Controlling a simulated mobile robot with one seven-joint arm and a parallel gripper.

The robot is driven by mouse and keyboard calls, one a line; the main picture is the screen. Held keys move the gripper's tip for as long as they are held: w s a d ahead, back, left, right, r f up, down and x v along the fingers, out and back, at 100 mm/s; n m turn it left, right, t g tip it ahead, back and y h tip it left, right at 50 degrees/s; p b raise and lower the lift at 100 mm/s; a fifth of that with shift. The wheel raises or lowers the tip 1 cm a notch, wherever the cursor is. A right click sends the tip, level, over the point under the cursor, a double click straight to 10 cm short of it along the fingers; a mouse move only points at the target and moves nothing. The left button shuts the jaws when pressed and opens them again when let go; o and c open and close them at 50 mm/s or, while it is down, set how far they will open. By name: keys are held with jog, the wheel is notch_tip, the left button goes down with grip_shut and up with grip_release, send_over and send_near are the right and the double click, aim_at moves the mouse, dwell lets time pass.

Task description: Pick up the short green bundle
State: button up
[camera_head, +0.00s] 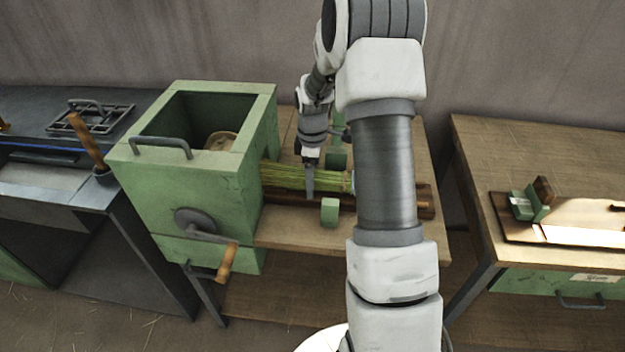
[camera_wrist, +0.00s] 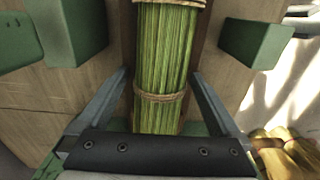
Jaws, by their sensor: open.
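The green bundle (camera_head: 283,175) lies flat along a dark wooden strip on the bench, just right of the green box, with its right part hidden behind my arm. In the wrist view the bundle (camera_wrist: 165,55) shows bright green stalks tied with twine bands. My gripper (camera_head: 309,188) points down at the bundle. In the wrist view my gripper (camera_wrist: 161,78) is open, with one finger on each side of the bundle and gaps visible beside it.
The green box (camera_head: 190,195) with a crank (camera_head: 225,262) stands to the left. Green blocks (camera_wrist: 75,28) (camera_wrist: 257,40) flank the bundle. A yellowish bundle (camera_wrist: 285,150) shows lower right in the wrist view. Another bench (camera_head: 540,150) stands at the right.

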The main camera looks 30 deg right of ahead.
jog(key=shift+r, duration=0.1)
grip_shut()
dwell(0.4)
